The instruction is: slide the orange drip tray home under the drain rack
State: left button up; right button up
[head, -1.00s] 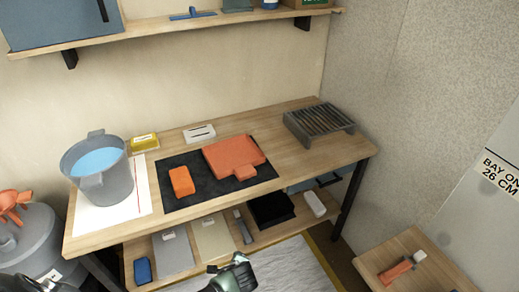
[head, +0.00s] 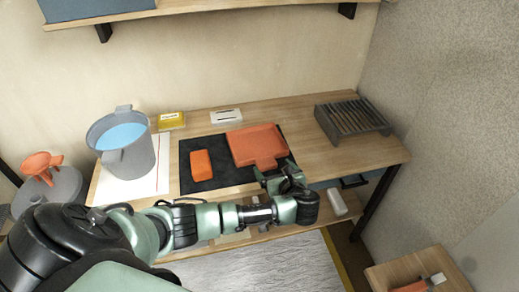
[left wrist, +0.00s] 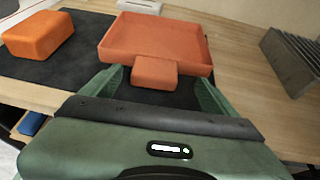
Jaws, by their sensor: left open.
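The orange drip tray (head: 256,145) lies flat on the black mat (head: 214,177), its tab handle pointing toward the bench's front edge. The tray (left wrist: 155,38) and its handle (left wrist: 155,72) also show in the left wrist view. The dark slatted drain rack (head: 352,119) stands to the right of the tray, near the bench's right end; part of it shows in the left wrist view (left wrist: 292,55). My left gripper (head: 280,177) is open, its fingers (left wrist: 158,85) on either side of the handle, apart from it as far as I can tell. My right gripper is not in view.
An orange block (head: 201,163) lies on the mat left of the tray. A grey bucket of blue liquid (head: 127,150) stands on white paper. A yellow box (head: 171,121) and a white box (head: 226,117) sit behind. Bare wood lies between tray and rack.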

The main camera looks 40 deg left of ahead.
aim_at(267, 164)
pick_arm(q)
jog(key=x, duration=0.3)
jog(key=shift+s+a+f, duration=0.1)
jog(key=shift+a+f, duration=0.25)
jog(key=shift+a, duration=0.15)
jog(key=shift+w+a+f, duration=0.15)
jog(key=shift+w+a, duration=0.1)
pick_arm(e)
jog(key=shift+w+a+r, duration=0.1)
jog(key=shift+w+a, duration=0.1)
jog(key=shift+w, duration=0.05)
pick_arm(q)
jog(key=shift+c, duration=0.3)
jog(key=c, duration=1.8)
